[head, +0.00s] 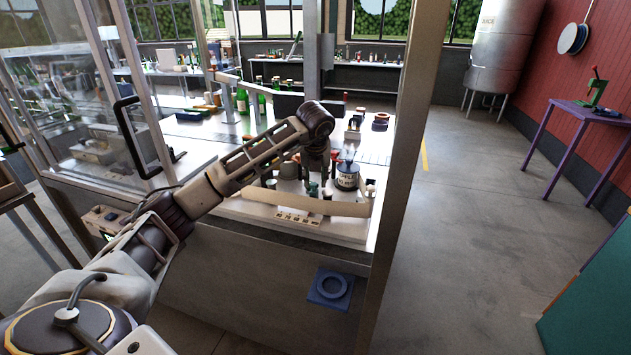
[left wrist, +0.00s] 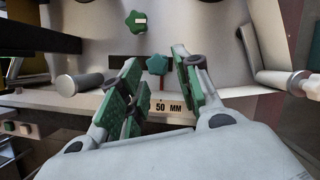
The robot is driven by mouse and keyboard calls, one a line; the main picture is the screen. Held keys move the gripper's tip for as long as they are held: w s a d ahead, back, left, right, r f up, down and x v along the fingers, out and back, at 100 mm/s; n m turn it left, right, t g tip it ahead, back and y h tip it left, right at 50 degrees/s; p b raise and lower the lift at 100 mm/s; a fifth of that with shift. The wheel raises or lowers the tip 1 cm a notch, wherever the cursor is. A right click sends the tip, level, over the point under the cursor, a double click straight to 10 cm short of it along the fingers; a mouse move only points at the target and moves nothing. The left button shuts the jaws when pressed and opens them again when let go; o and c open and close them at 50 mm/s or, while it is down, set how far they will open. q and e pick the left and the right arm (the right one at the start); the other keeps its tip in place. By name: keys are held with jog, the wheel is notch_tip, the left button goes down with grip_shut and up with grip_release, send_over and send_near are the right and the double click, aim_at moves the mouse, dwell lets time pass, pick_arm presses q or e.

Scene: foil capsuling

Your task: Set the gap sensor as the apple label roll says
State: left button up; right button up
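My left gripper (head: 318,178) reaches over the labelling machine in the head view. In the left wrist view its green-padded fingers (left wrist: 155,72) are spread apart. A teal star-shaped knob (left wrist: 157,64) shows between the fingertips, and I cannot tell whether they touch it. A red pointer (left wrist: 163,84) shows just below that knob, above a plate marked "50 MM" (left wrist: 168,106). A second, green star knob (left wrist: 137,21) sits farther up. A roll with dark print (head: 347,177) stands right of the gripper in the head view; its print is too small to read. My right gripper is not in view.
Metal rollers (left wrist: 78,84) and (left wrist: 296,82) flank the knobs. A glass guard with a black handle (head: 130,135) stands at left, and a grey post (head: 405,130) at right. Green bottles (head: 243,101) stand behind.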

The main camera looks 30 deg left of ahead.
pick_arm(q)
jog(key=v, duration=0.9)
jog(key=shift+d+r, duration=0.15)
jog(key=shift+r, duration=0.05)
jog(key=shift+s, duration=0.1)
